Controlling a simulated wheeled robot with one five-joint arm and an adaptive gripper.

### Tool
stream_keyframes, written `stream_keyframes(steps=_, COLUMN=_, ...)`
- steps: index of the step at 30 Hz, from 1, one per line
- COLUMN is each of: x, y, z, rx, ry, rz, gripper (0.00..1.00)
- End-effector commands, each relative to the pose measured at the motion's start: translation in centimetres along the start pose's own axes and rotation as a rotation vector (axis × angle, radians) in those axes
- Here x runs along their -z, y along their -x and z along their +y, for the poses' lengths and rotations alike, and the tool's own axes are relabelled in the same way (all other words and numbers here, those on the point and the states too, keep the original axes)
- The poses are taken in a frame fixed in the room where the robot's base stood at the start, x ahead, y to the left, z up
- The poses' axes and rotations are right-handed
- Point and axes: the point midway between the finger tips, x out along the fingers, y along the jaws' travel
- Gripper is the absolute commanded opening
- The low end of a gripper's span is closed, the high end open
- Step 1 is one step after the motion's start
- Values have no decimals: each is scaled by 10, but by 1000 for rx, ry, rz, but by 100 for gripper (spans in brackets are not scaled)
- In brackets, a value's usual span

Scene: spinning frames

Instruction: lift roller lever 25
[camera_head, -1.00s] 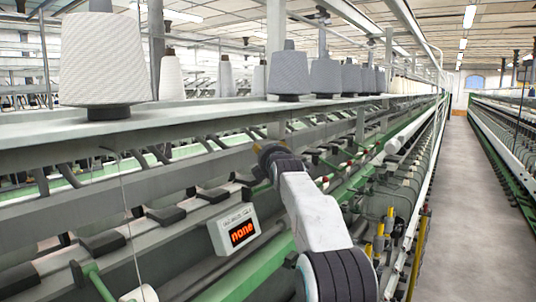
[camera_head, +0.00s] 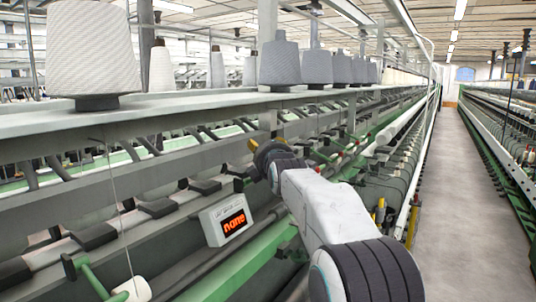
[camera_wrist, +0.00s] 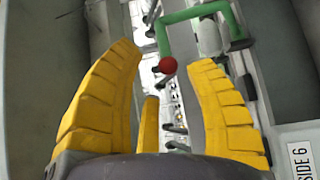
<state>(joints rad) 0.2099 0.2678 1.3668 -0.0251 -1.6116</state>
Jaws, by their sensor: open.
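My gripper (camera_wrist: 166,62) is open, its yellow fingers spread and nothing held between them. In the head view my gripper (camera_head: 255,148) reaches over the spinning frame, and its fingers are mostly hidden by the wrist. In the wrist view a red ball knob (camera_wrist: 168,66) shows between the fingertips, beside a green bar bent like a bracket (camera_wrist: 197,12). I cannot tell whether they touch the fingers. No number 25 is readable, so I cannot tell which lever is roller lever 25.
A display box reading "none" (camera_head: 226,219) is on the frame, left of my arm. A large white yarn cone (camera_head: 92,50) and several grey cones (camera_head: 280,62) stand on the top shelf. A "SIDE 6" label (camera_wrist: 302,160) is at right. The aisle floor (camera_head: 468,190) is clear.

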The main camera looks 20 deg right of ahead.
Motion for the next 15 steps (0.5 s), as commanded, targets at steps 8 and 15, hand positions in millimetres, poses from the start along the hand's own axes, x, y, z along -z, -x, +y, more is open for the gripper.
stream_keyframes(steps=8, x=0, y=30, z=1, rx=-1, ry=0, rz=1, gripper=49)
stream_keyframes(steps=15, x=0, y=40, z=0, rx=-2, ry=0, rz=1, gripper=49)
